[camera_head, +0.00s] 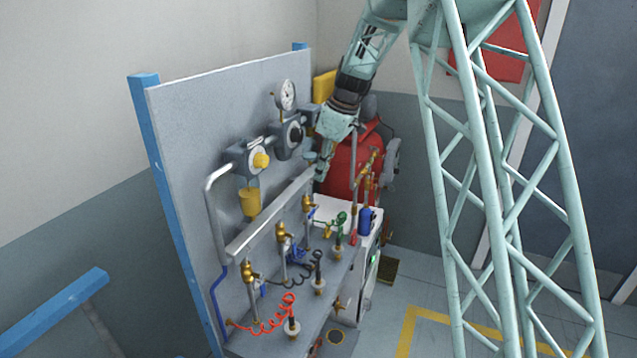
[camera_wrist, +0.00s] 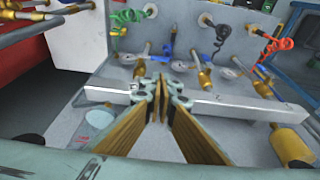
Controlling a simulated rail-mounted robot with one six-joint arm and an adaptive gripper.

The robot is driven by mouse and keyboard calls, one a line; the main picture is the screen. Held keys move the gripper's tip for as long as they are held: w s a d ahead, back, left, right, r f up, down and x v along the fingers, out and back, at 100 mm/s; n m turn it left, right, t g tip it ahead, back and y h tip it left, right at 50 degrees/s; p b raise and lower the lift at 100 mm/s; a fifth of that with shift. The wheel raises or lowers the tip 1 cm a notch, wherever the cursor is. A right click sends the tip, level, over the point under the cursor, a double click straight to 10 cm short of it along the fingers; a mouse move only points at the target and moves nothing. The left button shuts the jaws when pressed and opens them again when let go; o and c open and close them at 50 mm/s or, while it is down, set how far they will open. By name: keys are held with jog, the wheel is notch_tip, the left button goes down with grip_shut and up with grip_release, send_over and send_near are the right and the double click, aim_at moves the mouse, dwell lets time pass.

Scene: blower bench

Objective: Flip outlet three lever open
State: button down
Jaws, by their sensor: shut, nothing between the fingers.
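Three brass outlet valves hang along a grey manifold bar (camera_head: 265,218) on the upright panel: a near one (camera_head: 247,272), a middle one (camera_head: 281,234) and a far one (camera_head: 307,203). Small blue parts show beside them; I cannot tell lever positions or which is outlet three. In the wrist view the valves are at left (camera_wrist: 140,69), middle (camera_wrist: 206,80) and right (camera_wrist: 264,86). My gripper (camera_head: 320,175) is shut and empty near the far end of the bar, above the far valve. Its fingertips (camera_wrist: 163,85) appear in front of the bar in the wrist view.
A gauge (camera_head: 285,95), a regulator with a yellow knob (camera_head: 260,160) and a brass cup (camera_head: 250,200) sit on the panel. Coiled green (camera_head: 340,218), black (camera_head: 301,258) and red (camera_head: 275,315) hoses are below the valves. A red tank (camera_head: 350,165) stands behind my gripper.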

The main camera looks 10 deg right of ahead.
send_near(312, 212)
jog(key=a+x, duration=0.1)
jog(key=x, duration=0.4)
jog(key=shift+w+f, duration=0.2)
jog(key=shift+f, duration=0.5)
jog(key=shift+s+d+f, duration=0.1)
jog(key=shift+d+f, duration=0.05)
dwell(0.4)
